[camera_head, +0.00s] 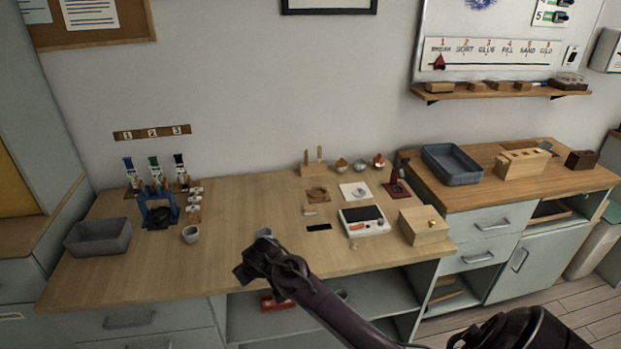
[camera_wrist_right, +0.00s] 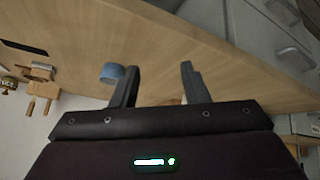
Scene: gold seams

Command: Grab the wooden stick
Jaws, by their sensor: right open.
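Two thin upright wooden pieces stand in a small wooden block (camera_head: 313,170) at the back of the bench; the right one (camera_head: 320,154) looks like a wooden stick, but it is too small to be sure. My right gripper (camera_head: 246,270) is over the front edge of the bench, well in front of and left of that block. In the right wrist view its two fingers (camera_wrist_right: 160,86) are apart with nothing between them. My left gripper is not in view.
A small blue-grey cup (camera_head: 264,233) is close behind my right gripper, and shows in the wrist view (camera_wrist_right: 112,74). A white scale (camera_head: 364,228), a wooden box (camera_head: 424,232) and a grey bin (camera_head: 98,237) stand on the bench (camera_head: 150,270). The bench's middle is mostly clear.

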